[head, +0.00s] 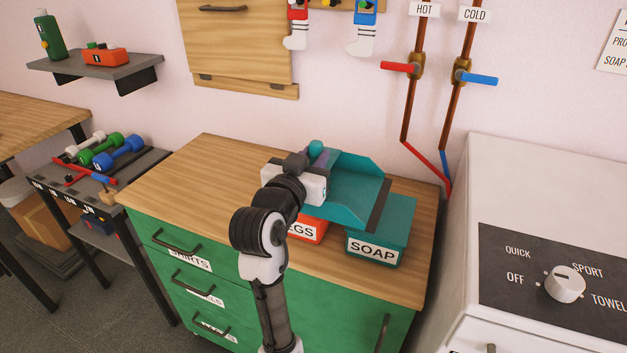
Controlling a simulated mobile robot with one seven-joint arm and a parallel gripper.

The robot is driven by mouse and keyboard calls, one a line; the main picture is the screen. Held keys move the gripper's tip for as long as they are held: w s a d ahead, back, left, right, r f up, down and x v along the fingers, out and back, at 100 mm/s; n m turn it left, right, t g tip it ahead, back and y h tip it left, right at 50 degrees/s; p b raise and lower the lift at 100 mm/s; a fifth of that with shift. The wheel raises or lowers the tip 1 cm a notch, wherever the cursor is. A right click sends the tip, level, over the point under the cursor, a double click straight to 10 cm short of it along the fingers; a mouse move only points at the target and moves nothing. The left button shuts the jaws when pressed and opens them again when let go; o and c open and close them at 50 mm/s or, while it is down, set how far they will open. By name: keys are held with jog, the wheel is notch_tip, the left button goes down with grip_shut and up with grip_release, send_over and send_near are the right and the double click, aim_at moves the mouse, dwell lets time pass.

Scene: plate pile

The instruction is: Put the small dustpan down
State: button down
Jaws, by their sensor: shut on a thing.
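The small dustpan (350,182) is teal with a dark front lip. It is held above the wooden top of the green drawer cabinet (190,165), over the boxes there. My gripper (313,165) is shut on its handle end; the fingers are partly hidden by my own wrist. The dustpan's open side faces right. I cannot tell whether its underside touches the boxes below it.
A teal box labelled SOAP (375,250) and a red box (308,231), its label partly hidden, stand under the dustpan. The left part of the cabinet top is clear. A white machine (540,190) stands at right. A rack with dumbbells (100,150) is at left.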

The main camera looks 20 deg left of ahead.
jog(key=shift+f, duration=2.8)
jog(key=shift+f, duration=0.2)
jog(key=c, duration=1.2)
grip_release()
